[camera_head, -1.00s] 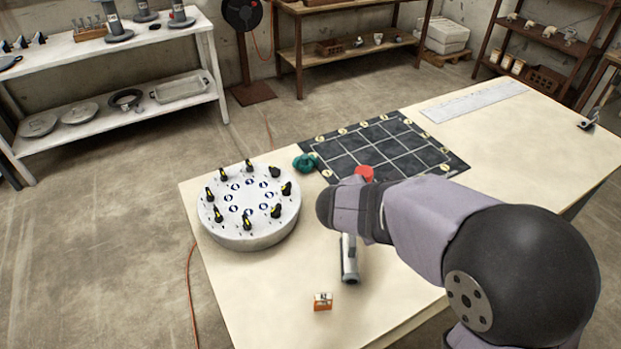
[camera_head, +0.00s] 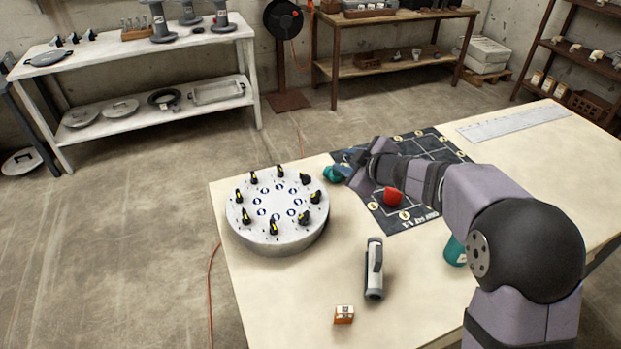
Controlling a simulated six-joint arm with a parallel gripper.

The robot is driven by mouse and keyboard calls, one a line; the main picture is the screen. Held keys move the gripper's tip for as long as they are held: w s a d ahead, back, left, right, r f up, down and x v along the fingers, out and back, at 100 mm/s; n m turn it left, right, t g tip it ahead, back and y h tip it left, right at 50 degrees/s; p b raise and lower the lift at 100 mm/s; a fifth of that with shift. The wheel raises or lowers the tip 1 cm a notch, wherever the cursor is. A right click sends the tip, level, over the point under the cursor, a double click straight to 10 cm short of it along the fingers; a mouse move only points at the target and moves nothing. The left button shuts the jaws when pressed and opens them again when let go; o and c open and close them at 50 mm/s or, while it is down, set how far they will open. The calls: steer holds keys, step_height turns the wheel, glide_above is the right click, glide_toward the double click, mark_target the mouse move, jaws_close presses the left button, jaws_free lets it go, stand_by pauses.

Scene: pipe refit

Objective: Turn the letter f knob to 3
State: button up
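A round, pale grey drum (camera_head: 285,244) stands on the near left part of the table. Several black knobs with yellow marks ring its top, among them one at the front (camera_head: 273,227), one at the right (camera_head: 316,196) and one at the back (camera_head: 253,177). The letters and numbers around them are too small to read, so I cannot tell which knob is f or where it points. My gripper (camera_head: 346,164) is over the near left part of the dark mat, right of and behind the drum, apart from the knobs. Its fingers are small and partly hidden, so their opening is unclear.
A teal item (camera_head: 333,174) is beside my gripper in the picture. A red item (camera_head: 393,196) and the dark grid mat (camera_head: 432,150) lie by my arm. A grey handheld tool (camera_head: 374,268), an orange-white box (camera_head: 344,314) and a teal item (camera_head: 455,251) are nearer. The table's front left is clear.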

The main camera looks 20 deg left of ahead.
steer(key=s+a+m+g+y, duration=0.2)
steer(key=g+y, duration=0.2)
glide_toward(310, 177)
steer(key=a+f, duration=0.1)
steer(key=a, duration=0.1)
steer(key=shift+m, duration=0.3)
steer(key=shift+w+p+x, duration=0.2)
steer(key=shift+p+x, duration=0.1)
steer(key=shift+x, duration=3.55)
steer(key=shift+d+r, duration=0.1)
steer(key=shift+r, duration=0.05)
jaws_close()
